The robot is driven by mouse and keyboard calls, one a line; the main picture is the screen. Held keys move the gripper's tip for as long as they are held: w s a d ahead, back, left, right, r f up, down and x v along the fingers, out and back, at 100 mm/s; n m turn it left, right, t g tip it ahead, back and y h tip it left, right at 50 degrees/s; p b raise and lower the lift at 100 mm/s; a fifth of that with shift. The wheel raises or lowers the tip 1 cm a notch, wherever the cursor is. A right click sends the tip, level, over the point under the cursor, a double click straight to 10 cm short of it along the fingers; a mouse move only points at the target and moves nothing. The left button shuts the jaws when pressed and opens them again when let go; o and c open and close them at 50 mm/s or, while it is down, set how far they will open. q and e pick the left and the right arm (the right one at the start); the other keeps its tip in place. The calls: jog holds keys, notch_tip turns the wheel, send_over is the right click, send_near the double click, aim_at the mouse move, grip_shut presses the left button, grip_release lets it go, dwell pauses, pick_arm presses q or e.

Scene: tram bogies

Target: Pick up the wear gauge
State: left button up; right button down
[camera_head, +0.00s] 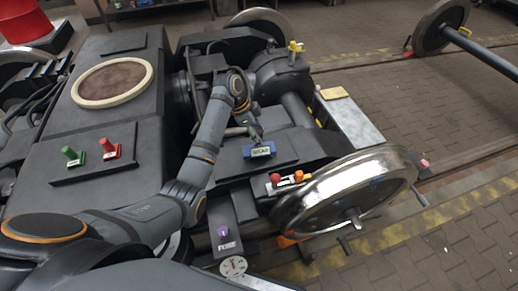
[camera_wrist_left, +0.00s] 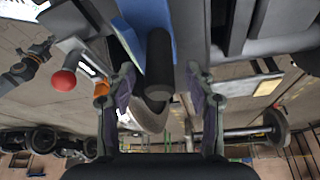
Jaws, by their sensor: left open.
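A blue block with a pale green label (camera_head: 260,151), which looks like the wear gauge, sits on the dark bogie frame; the label is too small to read surely. In the left wrist view its blue body (camera_wrist_left: 150,22) is at the top, with a black cylindrical handle (camera_wrist_left: 159,62) pointing towards the camera. My left gripper (camera_head: 252,124) is just above and behind the block. In the left wrist view its two fingers (camera_wrist_left: 159,88) are apart, one on each side of the handle, with gaps visible. My right gripper is not in view.
A red knob (camera_head: 275,178) and an orange one (camera_head: 298,176) stand in front of the block, near a large steel wheel (camera_head: 350,190). Green (camera_head: 72,155) and red (camera_head: 109,149) handles stand on the left cover. A yellow valve (camera_head: 295,47) rises behind.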

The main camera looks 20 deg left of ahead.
aim_at(260, 152)
pick_arm(q)
grip_shut()
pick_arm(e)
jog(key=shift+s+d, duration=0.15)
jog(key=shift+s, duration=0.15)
pick_arm(q)
jog(key=shift+r, duration=0.15)
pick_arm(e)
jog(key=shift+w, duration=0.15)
